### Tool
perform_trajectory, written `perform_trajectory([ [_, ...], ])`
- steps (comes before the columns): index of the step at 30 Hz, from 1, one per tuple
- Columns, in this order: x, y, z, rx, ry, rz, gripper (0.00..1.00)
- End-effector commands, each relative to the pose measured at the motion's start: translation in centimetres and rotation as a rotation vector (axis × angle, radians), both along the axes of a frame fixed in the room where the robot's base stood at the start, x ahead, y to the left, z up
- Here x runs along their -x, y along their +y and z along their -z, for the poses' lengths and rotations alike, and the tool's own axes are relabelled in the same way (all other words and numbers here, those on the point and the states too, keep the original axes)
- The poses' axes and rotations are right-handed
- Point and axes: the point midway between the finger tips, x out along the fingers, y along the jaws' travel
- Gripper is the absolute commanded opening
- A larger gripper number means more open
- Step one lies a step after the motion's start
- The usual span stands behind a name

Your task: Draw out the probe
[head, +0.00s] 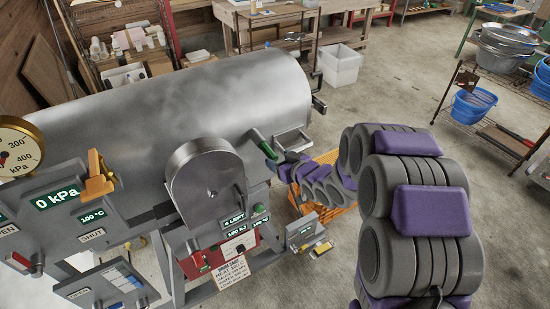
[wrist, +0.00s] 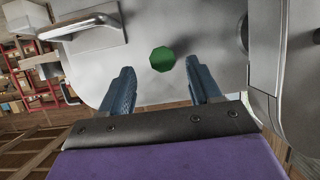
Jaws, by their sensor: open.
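In the head view my gripper (head: 277,161) is small and close beside the green handle. The part of the probe inside the vessel is hidden.
A metal bracket handle (wrist: 82,27) is left of the probe in the wrist view. A round-topped metal housing (head: 205,180) and a red control panel (head: 220,255) stand nearby. An orange slatted crate (head: 325,195) is below my arm.

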Motion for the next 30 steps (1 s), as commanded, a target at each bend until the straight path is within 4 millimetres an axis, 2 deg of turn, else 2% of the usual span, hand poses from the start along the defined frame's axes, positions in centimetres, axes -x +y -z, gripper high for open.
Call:
perform_trajectory([
  [3,-1.2,1.0,0.8,-0.001,0.001,-0.001,0.63],
  [9,-2.5,1.8,1.2,-0.002,-0.002,0.000,0.63],
  [20,-2.7,1.8,1.3,-0.003,-0.001,0.001,0.62],
  [30,-2.7,2.0,1.3,-0.001,-0.001,0.000,0.29],
])
